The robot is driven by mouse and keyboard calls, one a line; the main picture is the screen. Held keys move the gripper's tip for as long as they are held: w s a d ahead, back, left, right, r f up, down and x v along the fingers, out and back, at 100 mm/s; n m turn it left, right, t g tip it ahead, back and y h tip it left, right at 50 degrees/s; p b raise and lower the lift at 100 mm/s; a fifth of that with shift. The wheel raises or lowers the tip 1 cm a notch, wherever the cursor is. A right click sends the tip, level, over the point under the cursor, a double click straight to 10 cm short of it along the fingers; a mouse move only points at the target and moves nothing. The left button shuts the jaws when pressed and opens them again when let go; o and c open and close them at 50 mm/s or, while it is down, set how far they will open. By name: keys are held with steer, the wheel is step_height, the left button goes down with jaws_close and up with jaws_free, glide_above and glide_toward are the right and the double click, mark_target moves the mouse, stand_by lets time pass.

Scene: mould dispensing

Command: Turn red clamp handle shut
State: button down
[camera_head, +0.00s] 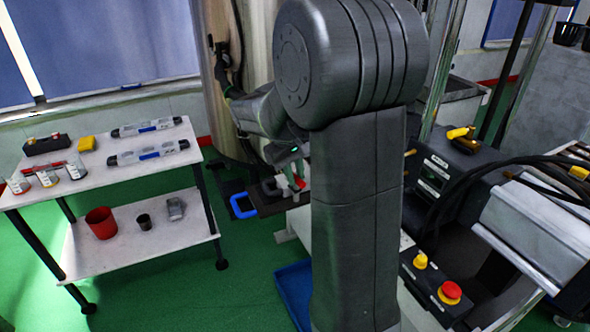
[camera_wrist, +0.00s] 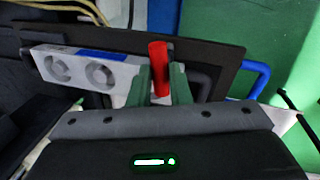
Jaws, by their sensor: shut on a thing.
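The red clamp handle (camera_wrist: 158,66) stands up between the two green fingers of my gripper (camera_wrist: 160,84) in the wrist view. The fingers close around it from both sides. Its lower part is hidden by my gripper. Beside it on the left lies a light grey block (camera_wrist: 85,70) with round openings and a blue mark, on a dark plate (camera_wrist: 200,52). In the head view my gripper (camera_head: 290,179) is at the dark plate (camera_head: 268,207) with the blue handle (camera_head: 243,205); a bit of red shows at the fingers. My arm hides much of this area.
A two-level white cart (camera_head: 105,165) on the left carries levels, cups and a yellow block. A red cup (camera_head: 101,221) is on its lower shelf. A blue tray (camera_head: 294,290) lies on the floor. A red button box (camera_head: 450,292), cables and machine parts crowd the right.

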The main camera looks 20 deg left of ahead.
steer(key=shift+m, duration=1.1)
steer(key=c, duration=1.3)
jaws_free()
steer(key=shift+c, duration=0.2)
step_height(320, 180, up, 14)
steer(key=s+a, duration=0.2)
steer(key=shift+f, duration=0.2)
